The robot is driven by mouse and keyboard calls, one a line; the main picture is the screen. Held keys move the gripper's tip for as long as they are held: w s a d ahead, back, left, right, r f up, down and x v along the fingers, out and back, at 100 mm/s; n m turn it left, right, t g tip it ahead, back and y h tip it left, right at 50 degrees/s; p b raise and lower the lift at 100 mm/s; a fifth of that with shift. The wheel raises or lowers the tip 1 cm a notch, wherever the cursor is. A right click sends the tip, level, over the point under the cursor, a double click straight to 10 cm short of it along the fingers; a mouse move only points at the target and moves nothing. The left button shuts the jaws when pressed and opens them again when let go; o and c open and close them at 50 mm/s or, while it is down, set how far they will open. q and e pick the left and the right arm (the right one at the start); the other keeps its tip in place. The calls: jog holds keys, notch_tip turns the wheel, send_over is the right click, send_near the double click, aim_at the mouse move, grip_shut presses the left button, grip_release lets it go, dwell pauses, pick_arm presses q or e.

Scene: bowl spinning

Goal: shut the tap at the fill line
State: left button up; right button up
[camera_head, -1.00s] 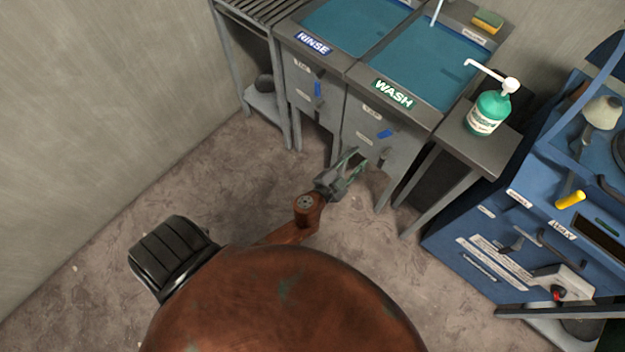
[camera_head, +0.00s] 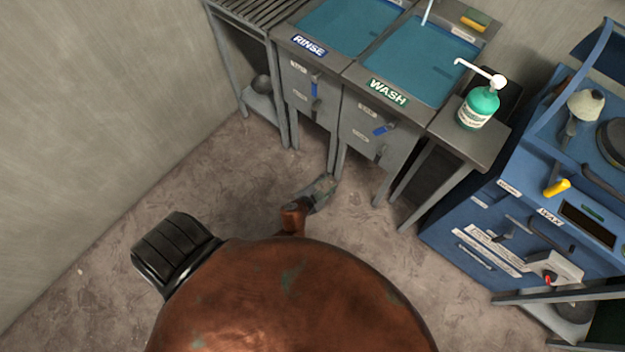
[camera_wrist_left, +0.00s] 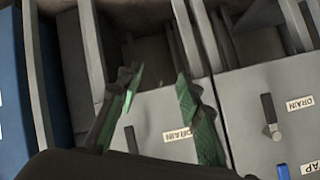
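The WASH basin (camera_head: 345,72) holds blue-green water, and a thin white stream or spout (camera_head: 428,12) comes down at its back. I cannot make out a fill line. The RINSE basin's blue lever (camera_head: 314,89) hangs upright. My left gripper (camera_head: 326,184) is low, in front of and apart from the panels. In the left wrist view its green fingers (camera_wrist_left: 160,78) are spread and empty; the WASH DRAIN label (camera_wrist_left: 178,134) shows beyond them. My right gripper is out of view.
A green soap pump bottle (camera_head: 478,106) stands on a side table (camera_head: 450,136) right of the WASH basin. A blue machine (camera_head: 475,215) stands at the right. A sponge (camera_head: 475,20) lies on the back edge. The floor left of the gripper is clear.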

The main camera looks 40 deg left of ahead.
pick_arm(q)
jog(key=s+a+f+g+p, duration=0.1)
jog(key=s+a+f+g, duration=0.1)
jog(key=s+f, duration=0.4)
jog(key=shift+s+f+n+p, duration=0.3)
jog(key=shift+s+f, duration=0.1)
jog(key=shift+f, duration=0.5)
